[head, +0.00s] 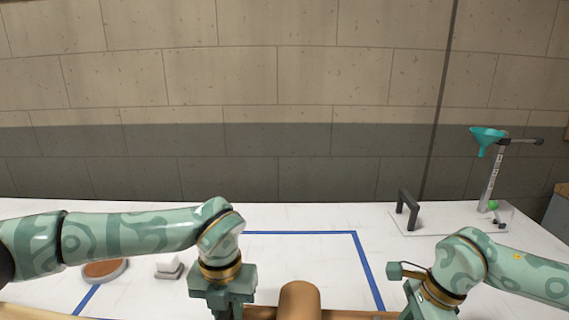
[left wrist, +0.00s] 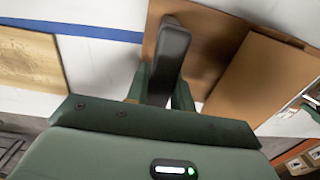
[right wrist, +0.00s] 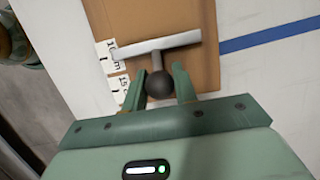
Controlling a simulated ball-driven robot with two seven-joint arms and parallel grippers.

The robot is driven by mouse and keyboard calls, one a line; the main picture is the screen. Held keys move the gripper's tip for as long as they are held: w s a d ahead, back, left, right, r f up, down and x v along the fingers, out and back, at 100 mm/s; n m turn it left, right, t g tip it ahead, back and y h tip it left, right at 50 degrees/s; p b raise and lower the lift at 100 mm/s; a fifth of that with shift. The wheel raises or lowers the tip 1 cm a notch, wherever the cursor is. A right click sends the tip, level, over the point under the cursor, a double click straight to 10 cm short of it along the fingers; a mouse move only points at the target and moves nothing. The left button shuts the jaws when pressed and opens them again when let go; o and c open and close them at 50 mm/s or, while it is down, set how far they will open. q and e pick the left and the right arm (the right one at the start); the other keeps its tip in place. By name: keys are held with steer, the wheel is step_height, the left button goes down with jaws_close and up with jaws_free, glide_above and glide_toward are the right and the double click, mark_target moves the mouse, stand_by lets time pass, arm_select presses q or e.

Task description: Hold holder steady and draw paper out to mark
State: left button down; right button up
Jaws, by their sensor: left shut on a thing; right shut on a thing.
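The holder's brown paper roll (head: 299,300) shows at the bottom of the head view, cut off by the frame. My left gripper (left wrist: 160,86) is shut on the holder's dark upright handle (left wrist: 170,50), beside a brown panel. My right gripper (right wrist: 160,82) is shut on a black ball knob (right wrist: 159,86) joined to a grey T-shaped bar (right wrist: 158,45). The bar crosses a brown surface (right wrist: 185,20); I cannot tell paper from board there. Its left end is at the 10 cm label (right wrist: 107,50). The 15 label (right wrist: 120,90) lies nearer my gripper.
A blue tape line (head: 300,232) frames the work area on the white table (head: 300,215). A round brown-topped dish (head: 104,270) and a small grey-white block (head: 169,268) are at left.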

arm_select(q)
steer(key=shift+f, duration=0.1)
arm_select(e)
steer(key=o, duration=1.1)
steer(key=shift+o, duration=0.2)
steer(key=v, duration=1.2)
arm_select(q)
steer(key=c, duration=1.1)
jaws_free()
